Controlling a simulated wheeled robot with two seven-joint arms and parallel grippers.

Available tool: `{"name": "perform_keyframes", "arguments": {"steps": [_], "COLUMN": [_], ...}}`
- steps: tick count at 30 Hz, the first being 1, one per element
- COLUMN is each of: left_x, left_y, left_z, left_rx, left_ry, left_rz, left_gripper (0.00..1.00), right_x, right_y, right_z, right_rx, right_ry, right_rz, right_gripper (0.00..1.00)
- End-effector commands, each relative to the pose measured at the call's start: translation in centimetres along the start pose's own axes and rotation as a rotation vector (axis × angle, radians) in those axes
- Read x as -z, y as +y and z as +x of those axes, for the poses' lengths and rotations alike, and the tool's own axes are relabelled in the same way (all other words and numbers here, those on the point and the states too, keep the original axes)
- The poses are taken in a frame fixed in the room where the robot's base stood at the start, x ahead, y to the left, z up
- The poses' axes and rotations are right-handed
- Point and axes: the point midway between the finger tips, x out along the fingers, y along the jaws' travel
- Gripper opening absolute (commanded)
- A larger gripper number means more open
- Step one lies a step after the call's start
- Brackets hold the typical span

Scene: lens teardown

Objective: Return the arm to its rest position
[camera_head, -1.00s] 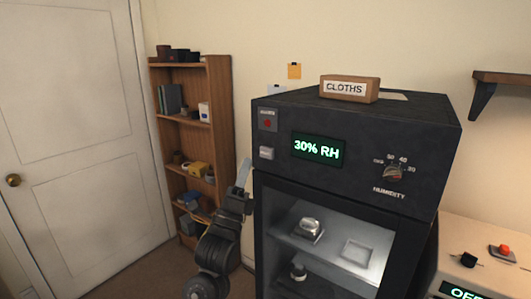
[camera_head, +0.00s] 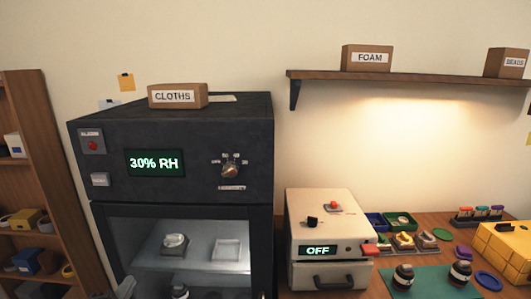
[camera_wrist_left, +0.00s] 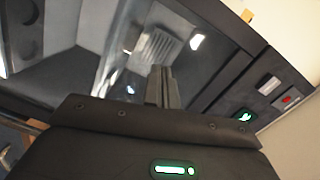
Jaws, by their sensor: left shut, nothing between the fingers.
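My left gripper shows in the left wrist view (camera_wrist_left: 161,72), its two dark fingers together with nothing between them. It is in front of the dry cabinet's glass door, and I cannot tell how near. In the head view only a small dark part, likely of my left arm, shows at the bottom edge by the cabinet's lower left. The black dry cabinet (camera_head: 170,190) reads 30% RH. Behind its glass, a round metallic part (camera_head: 174,243) and a pale square tray (camera_head: 228,249) sit on a shelf. My right gripper is not in view.
A wooden bookshelf (camera_head: 55,165) stands left of the cabinet. A cream box (camera_head: 320,225) reading OFF stands to its right. Beyond are a green mat (camera_head: 430,283), dark lens parts, small bins and a yellow case (camera_head: 505,250). A wall shelf (camera_head: 400,77) hangs above.

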Motion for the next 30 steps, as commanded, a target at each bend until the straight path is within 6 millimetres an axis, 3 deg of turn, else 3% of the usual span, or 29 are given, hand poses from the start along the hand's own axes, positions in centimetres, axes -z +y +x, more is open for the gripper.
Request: {"name": "perform_keyframes", "arguments": {"steps": [1, 3, 7, 12, 19, 26, 30], "left_x": [-0.1, -0.3, -0.6, -0.8, -1.0, -2.8, -4.3], "left_y": [3.9, 8.8, 15.7, 21.0, 25.0, 33.0, 38.7], "left_z": [-1.5, -4.1, -9.5, -16.0, -24.4, -22.4, -21.9], "left_rx": [-0.136, -0.315, -0.567, -0.766, -0.925, -0.945, -0.961], "left_ry": [-0.029, -0.103, -0.284, -0.526, -0.860, -0.890, -0.904], "left_rz": [-0.116, -0.291, -0.543, -0.750, -0.924, -0.915, -0.905], "left_gripper": [0.00, 0.00, 0.00, 0.00, 0.00, 0.00, 0.00], "right_x": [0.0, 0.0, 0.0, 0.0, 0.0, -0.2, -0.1], "right_y": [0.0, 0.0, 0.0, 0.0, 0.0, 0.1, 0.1], "right_z": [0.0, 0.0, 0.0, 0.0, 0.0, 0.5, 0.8], "right_rx": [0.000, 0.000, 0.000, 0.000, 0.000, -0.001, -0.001], "right_ry": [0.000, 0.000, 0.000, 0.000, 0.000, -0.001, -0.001], "right_rz": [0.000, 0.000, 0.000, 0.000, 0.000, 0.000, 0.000], "right_gripper": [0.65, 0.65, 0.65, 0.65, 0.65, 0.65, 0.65]}}
